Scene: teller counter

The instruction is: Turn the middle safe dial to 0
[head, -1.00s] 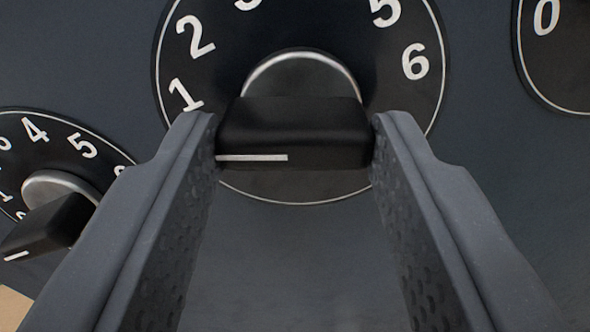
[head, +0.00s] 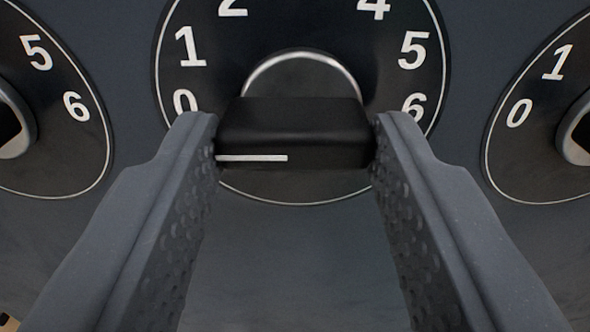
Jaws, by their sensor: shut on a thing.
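The middle safe dial (head: 320,30) is a round black face with a thin white rim and white numerals, centred in the head view. Its black bar knob (head: 290,125) stands out from a silver collar (head: 300,72). My gripper (head: 294,140) is shut on this knob, one finger on each end. A white pointer line on the knob's front runs to its left end. That end is on the side of the 0 (head: 185,102), which shows just above the left fingertip. The 6 is partly hidden behind the right fingertip.
The left dial (head: 60,150) shows 5 and 6, and the right dial (head: 530,160) shows 0 and 1; both are cut off by the picture edges. The dark safe front (head: 295,260) is bare below the middle dial.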

